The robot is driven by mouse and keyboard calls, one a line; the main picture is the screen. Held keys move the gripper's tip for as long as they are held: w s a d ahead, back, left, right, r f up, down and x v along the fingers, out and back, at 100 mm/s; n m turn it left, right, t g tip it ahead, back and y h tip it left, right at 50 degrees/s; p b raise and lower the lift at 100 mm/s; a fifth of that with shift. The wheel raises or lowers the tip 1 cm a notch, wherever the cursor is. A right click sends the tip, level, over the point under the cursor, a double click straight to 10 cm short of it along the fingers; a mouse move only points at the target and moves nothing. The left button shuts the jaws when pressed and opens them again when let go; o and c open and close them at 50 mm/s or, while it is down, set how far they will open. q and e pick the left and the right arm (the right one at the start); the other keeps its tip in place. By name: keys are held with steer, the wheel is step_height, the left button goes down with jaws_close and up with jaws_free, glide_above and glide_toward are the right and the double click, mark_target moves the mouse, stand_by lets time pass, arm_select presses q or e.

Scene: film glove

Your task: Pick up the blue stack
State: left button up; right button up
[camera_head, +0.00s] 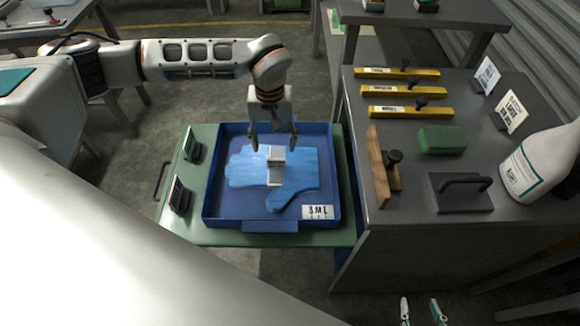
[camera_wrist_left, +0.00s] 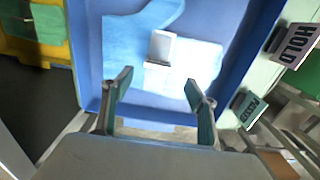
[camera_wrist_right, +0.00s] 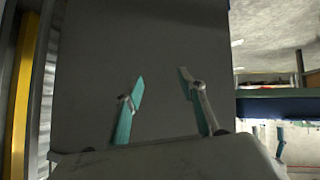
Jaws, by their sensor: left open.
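The blue stack (camera_head: 245,167) is a flat, light blue, glove-shaped pile with a white-grey clip or band (camera_head: 275,176) across its middle. It lies in a blue tray (camera_head: 212,205) and also shows in the left wrist view (camera_wrist_left: 128,45). My left gripper (camera_head: 272,143) is open and empty above the tray's far part, apart from the stack. Its parted fingers (camera_wrist_left: 158,88) appear before the tray edge in the left wrist view. My right gripper (camera_head: 421,308) is low at the bottom edge; in the right wrist view (camera_wrist_right: 160,80) it is open and empty, facing a dark grey panel.
The tray sits on a green surface (camera_head: 175,205) with two small signs on its left. A grey bench (camera_head: 400,230) at right bears yellow bars (camera_head: 405,90), a green block (camera_head: 441,140), a handled dark block (camera_head: 460,193) and a white bottle (camera_head: 540,165).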

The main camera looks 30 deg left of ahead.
mark_target(276, 160)
arm_select(q)
step_height(276, 160, down, 2)
steer(key=shift+s+a+f, duration=0.1)
steer(key=shift+s, duration=0.05)
steer(key=shift+f+b, duration=0.35)
steer(key=shift+f, duration=0.15)
steer(key=f, duration=0.3)
steer(key=f+b, duration=0.1)
steer(key=shift+d+f, duration=0.25)
steer(key=shift+f, duration=0.1)
steer(key=shift+r, duration=0.1)
steer(key=c, duration=1.6)
steer(key=shift+o, duration=0.2)
arm_select(e)
steer(key=shift+w+a+f, duration=0.1)
steer(key=shift+a+f, duration=0.05)
steer(key=shift+a, duration=0.25)
